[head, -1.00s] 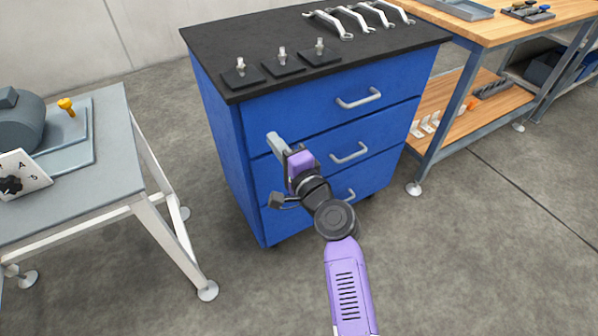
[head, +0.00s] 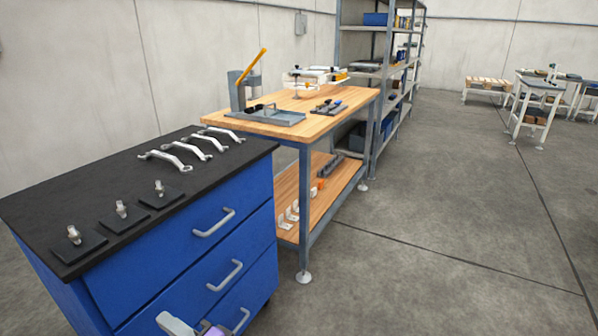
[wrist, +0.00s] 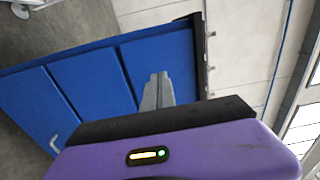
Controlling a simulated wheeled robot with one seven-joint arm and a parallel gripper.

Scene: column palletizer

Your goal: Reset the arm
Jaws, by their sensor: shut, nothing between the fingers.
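My gripper (wrist: 157,92) shows in the wrist view with its two grey fingers pressed together and nothing between them. It points toward the side and drawer fronts of the blue cabinet (wrist: 100,75); I cannot tell the exact gap. In the head view only a small part of my gripper (head: 172,325) shows at the bottom edge, in front of the blue cabinet's (head: 180,285) lower drawers. The rest of my arm is out of the picture.
Open floor (head: 440,220) lies to the right.

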